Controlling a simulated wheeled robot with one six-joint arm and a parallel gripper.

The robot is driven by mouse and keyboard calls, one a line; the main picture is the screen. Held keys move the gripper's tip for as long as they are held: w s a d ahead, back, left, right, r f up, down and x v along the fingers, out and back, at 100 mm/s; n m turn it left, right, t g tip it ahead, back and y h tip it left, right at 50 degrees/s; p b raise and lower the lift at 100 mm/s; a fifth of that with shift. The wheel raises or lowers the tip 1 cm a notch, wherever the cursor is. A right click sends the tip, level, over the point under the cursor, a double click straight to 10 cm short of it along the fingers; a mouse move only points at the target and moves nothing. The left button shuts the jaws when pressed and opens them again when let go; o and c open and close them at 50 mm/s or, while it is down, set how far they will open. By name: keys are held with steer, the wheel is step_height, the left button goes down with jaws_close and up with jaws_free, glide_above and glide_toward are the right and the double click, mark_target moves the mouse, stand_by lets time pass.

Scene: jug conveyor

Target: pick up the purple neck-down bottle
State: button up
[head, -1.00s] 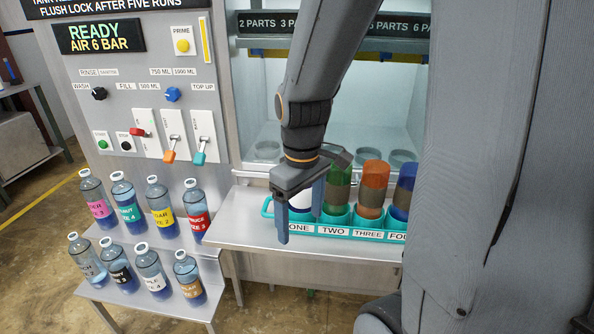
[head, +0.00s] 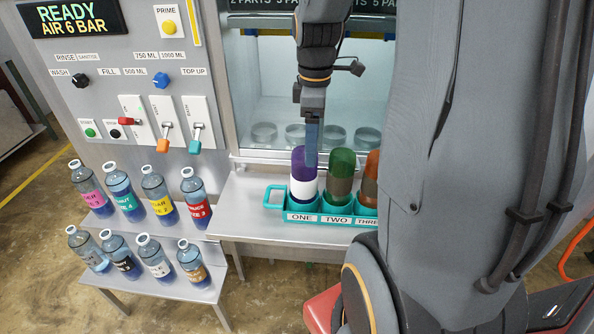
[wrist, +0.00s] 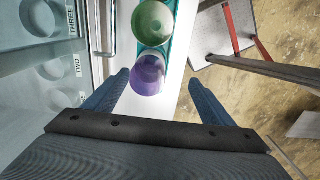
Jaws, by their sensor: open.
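The purple neck-down bottle (head: 302,180) stands upside down in slot ONE at the left end of the teal carrier (head: 273,197), with a white band around its middle. My gripper (head: 312,150) is at the bottle's upper part in the head view, its finger covering part of the bottle. In the wrist view my gripper (wrist: 162,90) is open, with two blue fingers spread apart. The purple bottle (wrist: 148,74) shows there between and just ahead of the fingertips, with no contact visible. A green bottle (head: 340,163) stands in slot TWO, beside it; it also shows in the wrist view (wrist: 153,22).
An orange bottle (head: 371,178) stands in slot THREE. Behind the carrier is a cabinet (head: 262,80) with round sockets (head: 264,134) inside. Several labelled blue bottles (head: 160,205) stand on a stepped rack (head: 170,282) at left. The bench (head: 240,205) left of the carrier is bare.

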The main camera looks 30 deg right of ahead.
mark_target(305, 172)
steer(key=shift+w+d+f, duration=0.25)
steer(key=shift+w+f, duration=0.05)
steer(key=shift+w, duration=0.25)
steer(key=shift+d+f+b, duration=0.1)
steer(key=shift+f+b, duration=0.15)
steer(key=shift+b, duration=0.25)
steer(key=shift+f, duration=0.2)
steer(key=shift+w+a+f+b, duration=0.2)
steer(key=shift+f+b, duration=0.15)
steer(key=shift+b, duration=0.2)
steer(key=shift+w+f+b, duration=0.25)
steer(key=shift+f+b, duration=0.3)
steer(key=shift+w+f+b, duration=0.25)
steer(key=shift+f+b, duration=0.25)
steer(key=shift+b, duration=0.05)
steer(key=shift+w+a+f+p, duration=0.15)
steer(key=shift+f+p, duration=0.4)
steer(key=shift+f, duration=1.45)
steer(key=shift+w+a+f+p, duration=0.1)
steer(key=shift+f+p, duration=0.4)
steer(key=shift+f, duration=1.45)
steer(key=c, duration=1.2)
steer(key=shift+o, duration=0.2)
